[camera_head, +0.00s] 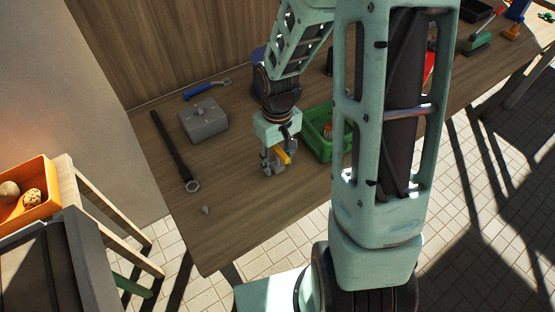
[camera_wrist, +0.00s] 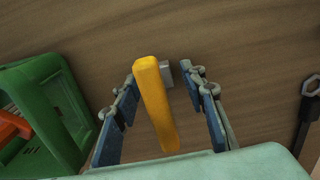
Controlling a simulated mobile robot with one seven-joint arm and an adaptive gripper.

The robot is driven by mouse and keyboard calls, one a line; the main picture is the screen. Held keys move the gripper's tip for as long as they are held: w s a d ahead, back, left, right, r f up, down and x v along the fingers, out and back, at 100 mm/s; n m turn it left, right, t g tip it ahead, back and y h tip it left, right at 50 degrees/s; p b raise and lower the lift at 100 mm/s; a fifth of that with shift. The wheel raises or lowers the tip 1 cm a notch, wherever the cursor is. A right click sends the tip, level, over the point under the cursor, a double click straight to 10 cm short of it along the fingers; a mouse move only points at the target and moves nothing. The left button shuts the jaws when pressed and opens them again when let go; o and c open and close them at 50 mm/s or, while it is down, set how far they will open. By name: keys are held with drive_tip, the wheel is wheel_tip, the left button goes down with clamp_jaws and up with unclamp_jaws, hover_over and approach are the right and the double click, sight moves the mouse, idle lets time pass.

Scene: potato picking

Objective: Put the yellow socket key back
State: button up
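The yellow socket key (camera_wrist: 157,108) lies between the two fingers of my gripper (camera_wrist: 165,85) in the wrist view. A short grey end piece shows beside its far end. Gaps show between the key and the fingers on both sides, wider on the right, so the gripper looks open around it. In the head view, my gripper (camera_head: 273,168) points down over the wooden table, with the yellow key (camera_head: 283,156) partly hidden by the fingers. I cannot tell whether the key touches the table.
A green crate (camera_wrist: 64,100) with an orange-red item stands left of the gripper in the wrist view; the same crate (camera_head: 317,147) is right of it in the head view. A grey box (camera_head: 203,121), blue-handled tool (camera_head: 206,89) and long dark wrench (camera_head: 172,150) lie left.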

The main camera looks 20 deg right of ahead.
wheel_tip(320, 180, up, 12)
drive_tip(key=shift+f+p, duration=0.1)
drive_tip(key=shift+p, duration=0.25)
idle(0.4)
